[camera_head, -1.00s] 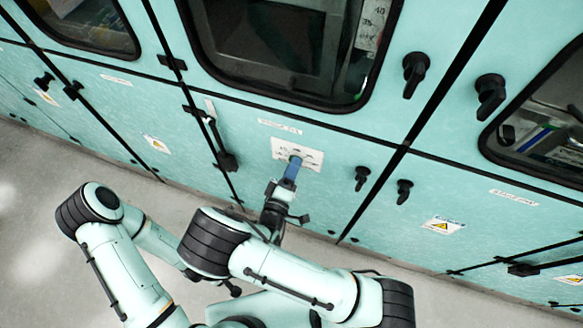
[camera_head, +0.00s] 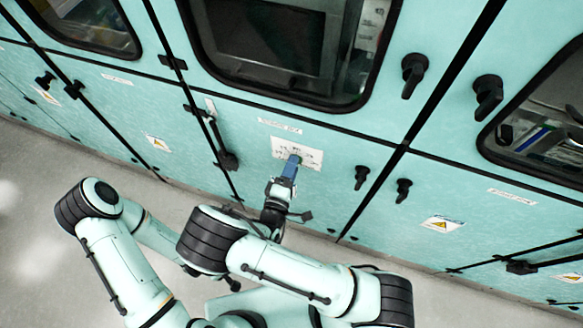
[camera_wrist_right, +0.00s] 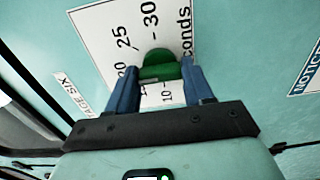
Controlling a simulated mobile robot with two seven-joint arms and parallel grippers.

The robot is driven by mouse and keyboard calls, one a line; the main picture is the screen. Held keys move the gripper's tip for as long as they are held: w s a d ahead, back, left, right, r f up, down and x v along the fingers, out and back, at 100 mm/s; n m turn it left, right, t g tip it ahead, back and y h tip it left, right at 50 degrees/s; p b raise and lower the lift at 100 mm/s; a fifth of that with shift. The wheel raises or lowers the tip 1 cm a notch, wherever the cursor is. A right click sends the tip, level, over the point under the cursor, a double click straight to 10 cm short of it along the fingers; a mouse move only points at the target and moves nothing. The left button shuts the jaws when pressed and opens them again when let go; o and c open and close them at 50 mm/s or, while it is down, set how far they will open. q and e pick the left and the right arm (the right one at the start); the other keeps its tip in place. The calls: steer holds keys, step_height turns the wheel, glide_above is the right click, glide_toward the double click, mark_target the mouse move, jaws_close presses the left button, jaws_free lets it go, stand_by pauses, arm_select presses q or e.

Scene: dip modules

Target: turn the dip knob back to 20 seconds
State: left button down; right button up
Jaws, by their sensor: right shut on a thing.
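The dip knob (camera_wrist_right: 160,66) is green and sits on a white dial plate (camera_wrist_right: 100,20) with printed numbers, 20, 25 and 30 among them, and part of the word "seconds". In the head view, the plate (camera_head: 312,155) is on the teal cabinet front below a window. My right gripper (camera_wrist_right: 160,74) has its two blue fingers on either side of the knob, shut on it. It also shows in the head view (camera_head: 293,160), reaching up to the plate. The knob's pointer cannot be read clearly. My left gripper is not visible; only my left arm shows.
Black latch handles (camera_head: 362,177) stick out of the cabinet right of the plate. A black door handle (camera_head: 222,145) is to its left. A "NOTICE" sign (camera_wrist_right: 308,72) is at the right in the wrist view. Grey floor (camera_head: 40,230) is open at the left.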

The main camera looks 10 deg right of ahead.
steer(key=o, duration=1)
steer(key=shift+o, duration=0.2)
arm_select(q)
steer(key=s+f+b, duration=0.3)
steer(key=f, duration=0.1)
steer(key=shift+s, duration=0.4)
arm_select(e)
steer(key=v, duration=1.3)
steer(key=shift+s, duration=0.2)
steer(key=shift+a, duration=0.1)
